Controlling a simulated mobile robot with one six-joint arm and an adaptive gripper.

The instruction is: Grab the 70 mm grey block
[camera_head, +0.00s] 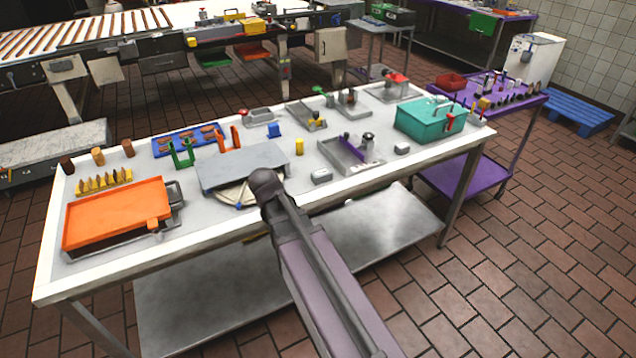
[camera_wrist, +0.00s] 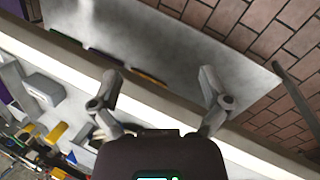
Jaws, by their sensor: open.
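Two small grey blocks lie near the front edge of the table in the head view: one (camera_head: 321,176) just right of my arm, the other (camera_head: 402,148) farther right. I cannot tell from the picture which measures 70 mm. In the wrist view a grey block-like piece (camera_wrist: 45,88) lies on the table at the left, beside my gripper and not between its fingers. My gripper (camera_wrist: 158,75) has its two fingers spread wide with nothing between them. It hangs over the table's front edge. In the head view my arm hides its fingers.
A grey slab (camera_head: 240,165) lies left of my arm. A yellow cylinder (camera_head: 300,146) and a grey tray (camera_head: 347,158) with a purple-handled item are close to the nearer block. A teal toolbox (camera_head: 430,120) and an orange tray (camera_head: 110,215) stand at opposite ends. A steel lower shelf (camera_wrist: 170,40) is below.

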